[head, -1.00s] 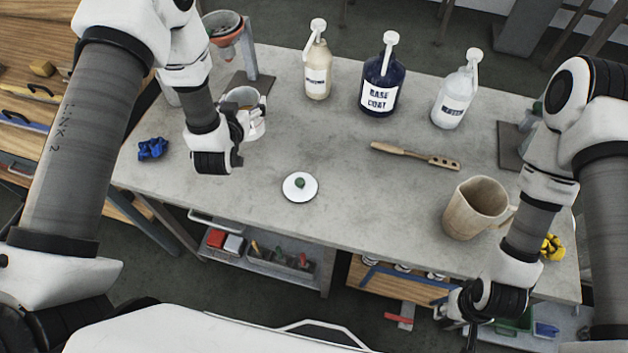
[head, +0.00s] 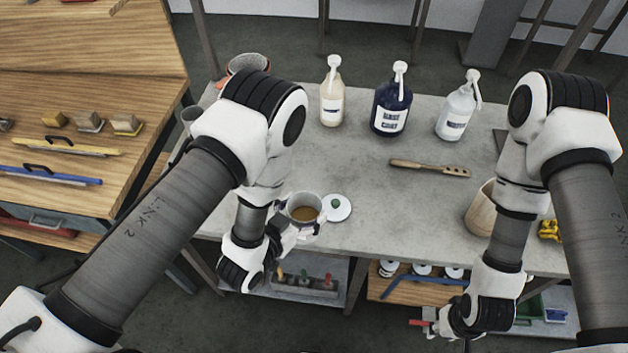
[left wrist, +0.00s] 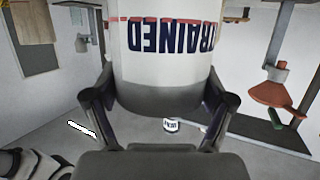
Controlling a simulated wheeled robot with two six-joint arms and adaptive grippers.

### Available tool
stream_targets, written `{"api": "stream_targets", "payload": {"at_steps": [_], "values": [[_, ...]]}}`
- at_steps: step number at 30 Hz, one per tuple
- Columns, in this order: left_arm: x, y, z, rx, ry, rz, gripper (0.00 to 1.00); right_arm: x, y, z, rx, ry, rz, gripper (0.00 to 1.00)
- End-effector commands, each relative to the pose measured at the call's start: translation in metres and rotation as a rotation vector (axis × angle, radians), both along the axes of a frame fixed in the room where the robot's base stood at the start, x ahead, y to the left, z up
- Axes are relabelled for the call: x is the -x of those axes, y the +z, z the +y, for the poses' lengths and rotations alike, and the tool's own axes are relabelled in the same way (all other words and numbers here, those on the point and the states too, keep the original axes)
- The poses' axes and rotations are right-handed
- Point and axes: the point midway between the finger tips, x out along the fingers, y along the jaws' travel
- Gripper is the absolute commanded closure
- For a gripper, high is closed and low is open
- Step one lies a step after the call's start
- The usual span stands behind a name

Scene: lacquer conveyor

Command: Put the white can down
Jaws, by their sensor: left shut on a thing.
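The white can (head: 303,226) is near the table's front edge in the head view, with brown liquid visible inside its open top. My left gripper (head: 283,232) is shut on it from the left. In the left wrist view the white can (left wrist: 168,50) fills the upper middle, between the two fingers (left wrist: 160,112), with a dark upside-down label reading partly "TRAINED" and a grey lower band. I cannot tell whether its base touches the table. My right gripper (head: 436,322) is low, in front of the table; its fingers are too small to read.
The table's middle (head: 350,160) is clear.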

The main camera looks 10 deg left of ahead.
Motion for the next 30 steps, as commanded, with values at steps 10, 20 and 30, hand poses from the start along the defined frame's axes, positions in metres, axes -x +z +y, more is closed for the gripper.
{"api": "stream_targets", "payload": {"at_steps": [10,20,30], "values": [[-0.018,-0.012,0.01,0.0,-0.003,-0.005,0.87,0.001,-0.079,0.0,0.0,0.001,0.001,0.65],[-0.025,-0.006,0.02,0.001,0.006,-0.003,0.87,0.001,-0.118,0.001,0.0,0.001,0.001,0.65],[-0.071,-0.008,0.057,0.005,0.01,-0.004,0.87,0.001,-0.13,0.001,0.0,0.001,0.001,0.65]]}}
